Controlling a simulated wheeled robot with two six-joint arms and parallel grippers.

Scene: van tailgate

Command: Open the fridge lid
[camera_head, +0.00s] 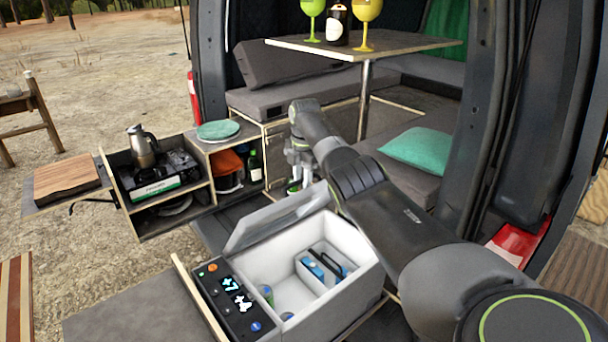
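The fridge (357,290) is a grey box with a white interior, at the lower middle. Its lid (270,222) stands raised and tilted along the far left edge, so the inside shows. A control panel (236,300) with lit digits is on its left side. My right gripper (297,184) is just beyond the lid's upper right end, pointing down. Its fingertips are small and partly hidden, so I cannot tell its opening or whether it touches the lid. My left gripper is out of view.
Cans (267,293) and blue items (313,268) lie inside the fridge. A table (400,44) with glasses and a bottle is behind. A teal cushion (421,150) lies on the right seat.

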